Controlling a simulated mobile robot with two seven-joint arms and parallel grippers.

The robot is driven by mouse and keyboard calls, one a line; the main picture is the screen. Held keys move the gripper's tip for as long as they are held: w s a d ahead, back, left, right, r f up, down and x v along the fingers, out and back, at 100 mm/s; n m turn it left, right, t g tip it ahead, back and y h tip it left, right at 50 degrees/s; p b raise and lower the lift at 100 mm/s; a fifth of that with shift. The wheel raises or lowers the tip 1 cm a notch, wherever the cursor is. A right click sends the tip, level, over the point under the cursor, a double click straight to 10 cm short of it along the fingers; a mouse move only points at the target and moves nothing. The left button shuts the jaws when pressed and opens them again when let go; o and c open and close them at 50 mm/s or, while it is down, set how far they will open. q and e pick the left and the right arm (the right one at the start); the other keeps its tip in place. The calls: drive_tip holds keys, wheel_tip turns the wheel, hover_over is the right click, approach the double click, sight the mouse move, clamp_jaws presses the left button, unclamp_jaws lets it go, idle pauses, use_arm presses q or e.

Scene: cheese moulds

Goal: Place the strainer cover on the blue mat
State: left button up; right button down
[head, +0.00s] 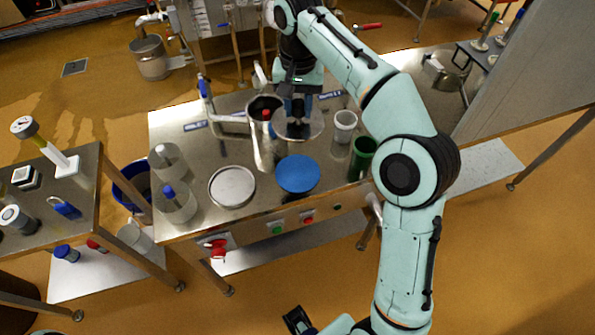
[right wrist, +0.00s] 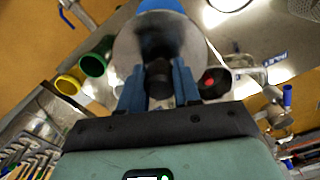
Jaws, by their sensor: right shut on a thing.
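The strainer cover is a round grey metallic disc with a dark knob (right wrist: 158,72); its plate shows in the head view (head: 312,129). My right gripper (head: 298,118) is shut on the knob; the blue fingers (right wrist: 160,90) sit on either side of it in the right wrist view. The disc seems to be held just above the table behind the blue mat; the exact gap is unclear. The blue mat (head: 298,174) is a flat round disc near the table's front edge, bare on top. Its edge shows past the disc in the wrist view (right wrist: 162,5).
A pale round tray (head: 232,187) lies left of the mat on the steel table (head: 210,150).

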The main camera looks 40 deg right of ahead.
sight(298, 121)
use_arm(q)
drive_tip(key=shift+s+f+b, duration=0.1)
drive_tip(key=shift+f+b, duration=2.35)
drive_tip(key=shift+b, duration=0.05)
use_arm(e)
drive_tip(key=shift+f, duration=9.6)
drive_tip(key=shift+f, duration=0.1)
drive_tip(key=c, duration=0.8)
unclamp_jaws()
wheel_tip(298, 121, up, 12)
drive_tip(key=p, duration=0.3)
use_arm(q)
drive_tip(key=shift+s+r, duration=0.15)
drive_tip(key=shift+r, duration=0.45)
drive_tip(key=shift+s+r, duration=0.15)
drive_tip(key=shift+r, duration=0.45)
drive_tip(key=shift+s, duration=0.15)
